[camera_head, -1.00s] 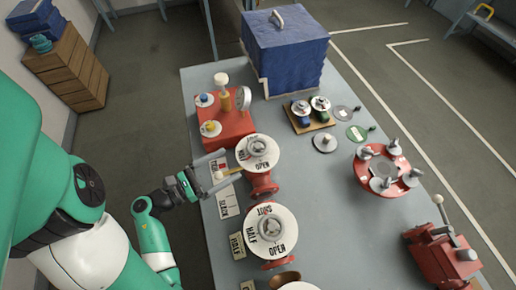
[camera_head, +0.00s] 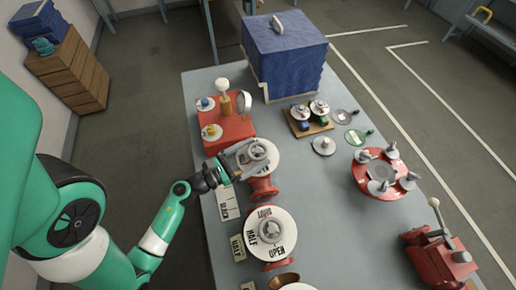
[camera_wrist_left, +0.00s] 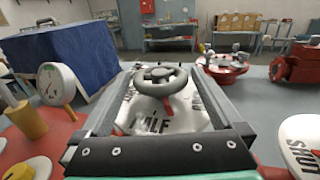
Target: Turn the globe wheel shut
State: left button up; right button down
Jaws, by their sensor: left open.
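Two red valves with round white dials and small grey handwheels stand near the table's left side. The near handwheel (camera_head: 270,231) sits on a dial (camera_head: 285,222) marked HALF and OPEN. My left gripper (camera_head: 246,154) is open at the far valve. In the left wrist view the gripper (camera_wrist_left: 166,78) has one finger on each side of the dark handwheel (camera_wrist_left: 160,82), with HALF readable below. I cannot tell whether the fingers touch the wheel. My right gripper is not in view.
A red box (camera_head: 226,128) with a gauge (camera_head: 243,103) stands just behind the far valve. A blue-covered case (camera_head: 285,55) is at the back. A red round flange (camera_head: 366,180) and a red machine (camera_head: 430,262) stand right. The table middle is mostly clear.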

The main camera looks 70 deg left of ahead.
pick_arm(q)
jog(key=shift+x, duration=0.95)
jog(key=c, duration=1.2)
jog(key=shift+o, duration=0.2)
